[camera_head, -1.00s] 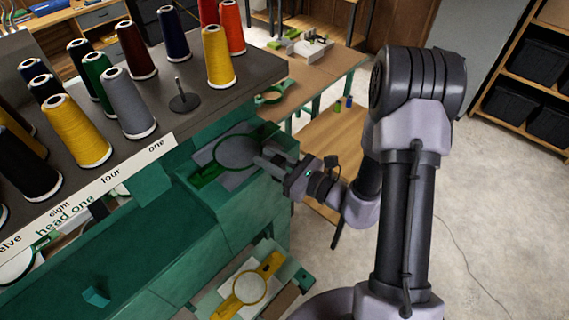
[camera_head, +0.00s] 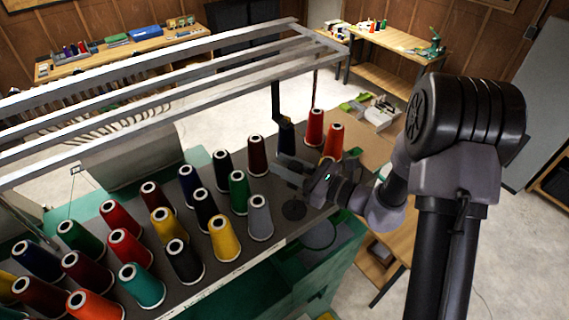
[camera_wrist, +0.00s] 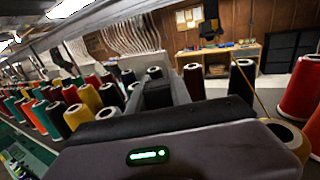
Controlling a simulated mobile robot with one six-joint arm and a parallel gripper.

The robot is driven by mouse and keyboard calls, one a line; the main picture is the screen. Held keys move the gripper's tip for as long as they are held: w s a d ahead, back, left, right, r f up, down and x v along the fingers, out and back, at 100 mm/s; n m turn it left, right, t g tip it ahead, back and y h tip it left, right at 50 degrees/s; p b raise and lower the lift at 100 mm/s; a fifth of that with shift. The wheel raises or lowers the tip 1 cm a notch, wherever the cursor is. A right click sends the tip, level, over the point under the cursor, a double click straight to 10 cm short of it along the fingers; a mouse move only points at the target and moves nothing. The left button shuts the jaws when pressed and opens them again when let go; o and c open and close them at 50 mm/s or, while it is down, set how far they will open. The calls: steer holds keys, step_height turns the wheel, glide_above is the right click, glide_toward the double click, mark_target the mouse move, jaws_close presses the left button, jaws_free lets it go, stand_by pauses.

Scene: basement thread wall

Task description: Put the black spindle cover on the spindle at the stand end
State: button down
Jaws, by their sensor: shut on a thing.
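My gripper (camera_head: 282,170) is above the end of the thread stand, level with the cone tops and a little above and left of the bare spindle (camera_head: 296,193). The spindle stands upright on a round black base, with no cone on it. In the wrist view my gripper (camera_wrist: 157,85) is shut, with a dark shape between its fingers. The black spindle cover cannot be made out clearly in either view; the fingers and hand hide most of what they hold. A grey cone (camera_head: 260,218) stands just left of the spindle.
Thread cones fill the stand (camera_head: 215,280) to the left. A red cone (camera_head: 315,128) and an orange cone (camera_head: 333,141) stand behind my gripper. A yellow cone (camera_wrist: 286,136) is close on the right in the wrist view. Metal rails (camera_head: 180,90) run above the stand.

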steer(key=f+b, duration=0.2)
steer(key=f, duration=0.2)
steer(key=f+b, duration=0.3)
steer(key=f, duration=0.1)
steer(key=shift+s+d+f, duration=0.1)
steer(key=shift+d+f, duration=0.1)
steer(key=shift+f, duration=0.1)
steer(key=shift+a+f+b, duration=0.15)
steer(key=shift+f+b, duration=0.35)
steer(key=shift+f+b, duration=0.35)
steer(key=shift+b, duration=0.25)
steer(key=c, duration=1.1)
jaws_free()
